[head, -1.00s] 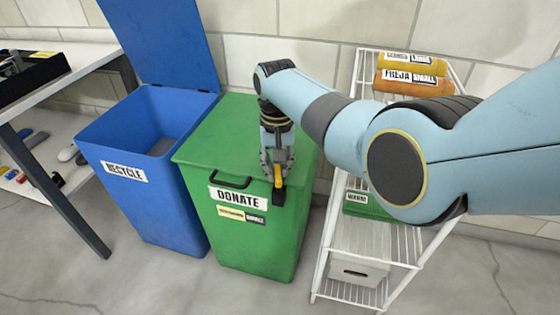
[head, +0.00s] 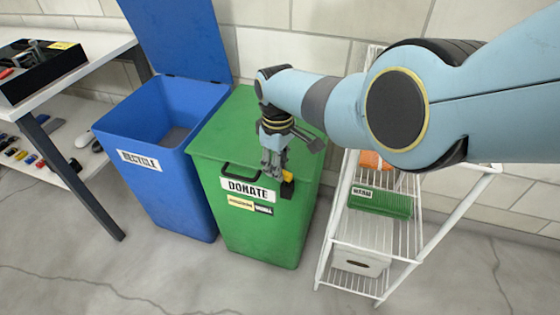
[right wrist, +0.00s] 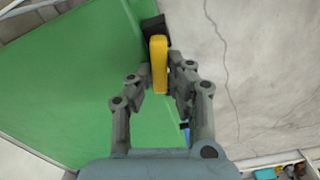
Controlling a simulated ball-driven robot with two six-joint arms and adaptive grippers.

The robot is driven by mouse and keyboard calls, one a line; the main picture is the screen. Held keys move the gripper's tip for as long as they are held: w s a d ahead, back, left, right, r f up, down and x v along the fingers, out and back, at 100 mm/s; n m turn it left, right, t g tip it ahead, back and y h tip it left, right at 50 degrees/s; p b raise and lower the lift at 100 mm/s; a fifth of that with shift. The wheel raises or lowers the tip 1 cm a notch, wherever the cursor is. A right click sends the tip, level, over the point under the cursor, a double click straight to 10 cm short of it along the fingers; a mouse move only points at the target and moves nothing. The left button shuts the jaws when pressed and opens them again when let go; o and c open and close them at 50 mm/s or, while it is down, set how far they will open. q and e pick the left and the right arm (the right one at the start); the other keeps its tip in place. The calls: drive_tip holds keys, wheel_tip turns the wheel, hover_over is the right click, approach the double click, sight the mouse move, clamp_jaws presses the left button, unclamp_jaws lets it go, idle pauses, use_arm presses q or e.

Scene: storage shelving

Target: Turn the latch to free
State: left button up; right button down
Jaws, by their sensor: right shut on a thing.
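The latch has a yellow handle (head: 287,177) on a black base (head: 287,190), at the front right edge of the closed green DONATE bin (head: 245,217). My right gripper (head: 275,168) is at the latch, above the bin's front edge. In the right wrist view the yellow handle (right wrist: 158,62) stands between the fingertips of my right gripper (right wrist: 161,80), with the black base (right wrist: 155,28) behind it. The fingers are shut on the handle and partly hide it in the head view. My left gripper is not in view.
A blue RECYCLE bin (head: 150,185) with its lid up stands to the left. A white wire shelf (head: 333,235) with a green box (head: 380,203) and a white box (head: 362,262) stands to the right. A table (head: 100,55) is at the far left. The floor in front is clear.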

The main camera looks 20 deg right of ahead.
drive_tip(key=shift+s+a+n+p, duration=0.15)
drive_tip(key=shift+n+p, duration=0.05)
drive_tip(key=shift+n, duration=0.55)
drive_tip(key=shift+s+a+n+p, duration=0.1)
drive_tip(key=shift+n+p, duration=0.05)
drive_tip(key=shift+n, duration=0.6)
drive_tip(key=c, duration=1.3)
unclamp_jaws()
wheel_tip(320, 180, up, 12)
drive_tip(key=shift+r, duration=0.1)
